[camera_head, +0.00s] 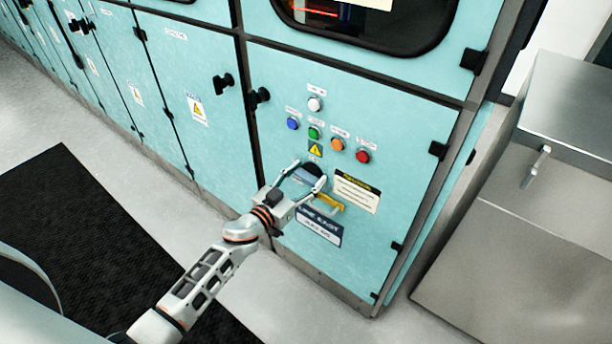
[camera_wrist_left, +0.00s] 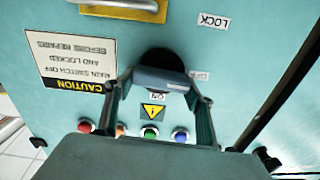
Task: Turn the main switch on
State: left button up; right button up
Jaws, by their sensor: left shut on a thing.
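The main switch is a black round plate (camera_head: 315,168) with a grey-blue handle on the teal cabinet door, below the yellow warning triangle. In the left wrist view, which is upside down, the handle (camera_wrist_left: 160,80) lies nearly level in the picture, slightly tilted. The ON label (camera_wrist_left: 157,97) is beside it, on the triangle's side; the OFF label (camera_wrist_left: 200,76) is partly hidden by a finger. My left gripper (camera_head: 309,173) has its fingertips at both ends of the handle and is shut on it. My right gripper is not in view.
Colored buttons (camera_head: 314,132) sit above the switch. A yellow handle (camera_head: 328,201) sticks out just below it. A caution label (camera_head: 357,190) is to the right. A metal cabinet (camera_head: 530,215) stands at the far right. A dark mat (camera_head: 70,215) lies on the floor.

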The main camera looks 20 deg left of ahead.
pick_arm(q)
jog(key=m, duration=0.4)
jog(key=shift+s+d, duration=0.1)
jog(key=shift+d, duration=0.05)
jog(key=m, duration=0.3)
jog(key=shift+d+f+m, duration=0.15)
jog(key=shift+f+m, duration=0.05)
jog(key=shift+m, duration=0.2)
jog(key=shift+m+b, duration=0.35)
jog(key=shift+m, duration=0.45)
jog(key=m, duration=0.2)
jog(key=m+b, duration=0.1)
jog(key=m, duration=0.3)
jog(key=shift+s+d+f, duration=0.1)
jog(key=shift+d+f, duration=0.05)
jog(key=shift+f, duration=0.2)
jog(key=shift+m+b, duration=0.3)
jog(key=shift+m, duration=0.6)
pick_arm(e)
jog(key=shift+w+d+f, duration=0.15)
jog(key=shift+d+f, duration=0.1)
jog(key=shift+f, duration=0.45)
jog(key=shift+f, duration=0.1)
